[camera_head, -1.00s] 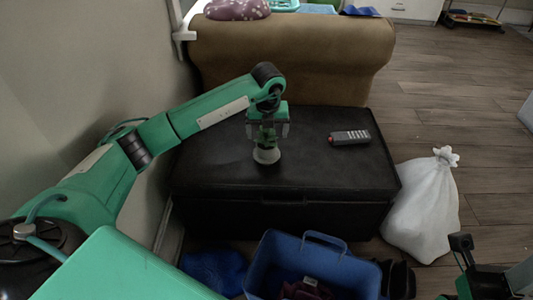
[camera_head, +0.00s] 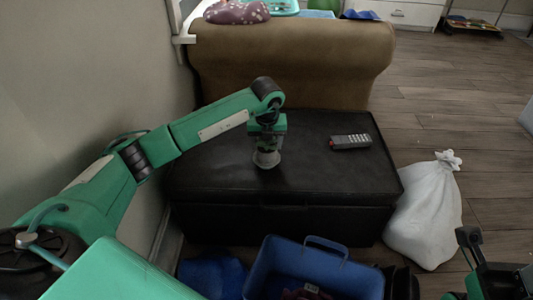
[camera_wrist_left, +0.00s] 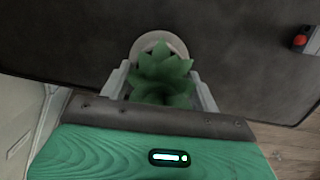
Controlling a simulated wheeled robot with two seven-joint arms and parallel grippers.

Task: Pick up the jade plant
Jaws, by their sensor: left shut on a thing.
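The jade plant (camera_wrist_left: 162,75) has thick green leaves and sits in a pale round pot (camera_head: 266,159) on the black chest (camera_head: 330,181). My left gripper (camera_head: 267,147) comes down on it from above and is shut on the plant. In the left wrist view the two fingers (camera_wrist_left: 160,88) stand on either side of the leaves, with the pot's pale rim behind them. The pot looks upright; whether it touches the chest top is hard to tell.
A remote (camera_head: 350,142) lies on the chest, right of the plant. A brown sofa arm (camera_head: 290,65) rises behind the chest. A blue bin (camera_head: 313,268) stands in front, and a white bag (camera_head: 425,213) stands on the floor to the right. A wall is close on the left.

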